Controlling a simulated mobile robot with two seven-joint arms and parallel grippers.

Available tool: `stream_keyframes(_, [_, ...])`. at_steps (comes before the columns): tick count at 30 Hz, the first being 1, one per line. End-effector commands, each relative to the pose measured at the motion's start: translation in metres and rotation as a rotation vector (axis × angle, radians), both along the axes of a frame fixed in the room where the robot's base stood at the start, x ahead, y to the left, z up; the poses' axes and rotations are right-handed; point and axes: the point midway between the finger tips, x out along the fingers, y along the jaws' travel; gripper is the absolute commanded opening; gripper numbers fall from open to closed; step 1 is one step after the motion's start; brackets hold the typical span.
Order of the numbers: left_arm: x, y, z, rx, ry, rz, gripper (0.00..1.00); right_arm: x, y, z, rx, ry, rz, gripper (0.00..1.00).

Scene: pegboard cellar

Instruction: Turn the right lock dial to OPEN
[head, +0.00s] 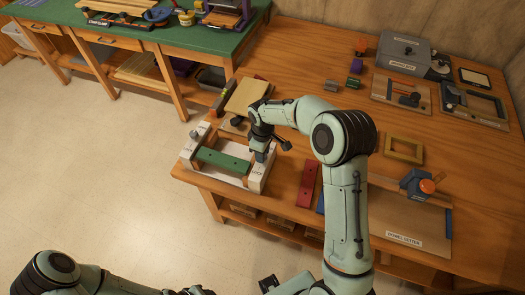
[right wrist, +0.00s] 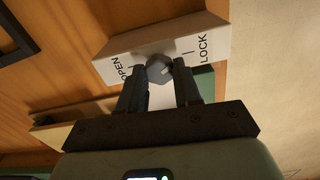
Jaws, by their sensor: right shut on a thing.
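The right lock block (head: 254,181) is white and stands at the right end of a green bar (head: 222,160) on the wooden table. In the right wrist view, the block (right wrist: 205,32) reads OPEN on the left and LOCK on the right. The grey right dial (right wrist: 158,66) sits between these words; I cannot tell where it points. My right gripper (right wrist: 160,80) is shut on the dial, one finger on each side. In the head view, my right gripper (head: 261,155) hides most of it. The left lock block (head: 192,144) bears its own dial. My left gripper (head: 197,291) is partly cut off at the bottom edge.
A tan board (head: 248,96) lies behind the lock fixture. A red bar (head: 309,185) lies to its right. A yellow frame (head: 404,150) and a blue clamp with an orange knob (head: 417,184) are farther right. The floor in front-left is clear.

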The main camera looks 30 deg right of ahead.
Motion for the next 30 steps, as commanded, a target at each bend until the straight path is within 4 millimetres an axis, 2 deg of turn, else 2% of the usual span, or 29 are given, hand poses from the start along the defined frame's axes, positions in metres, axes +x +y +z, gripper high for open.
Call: stream_keyframes(30, [0.033,0.0,0.04,0.0,-0.038,0.0,0.43,0.0,0.001,0.003,0.001,-0.002,0.967,0.03])
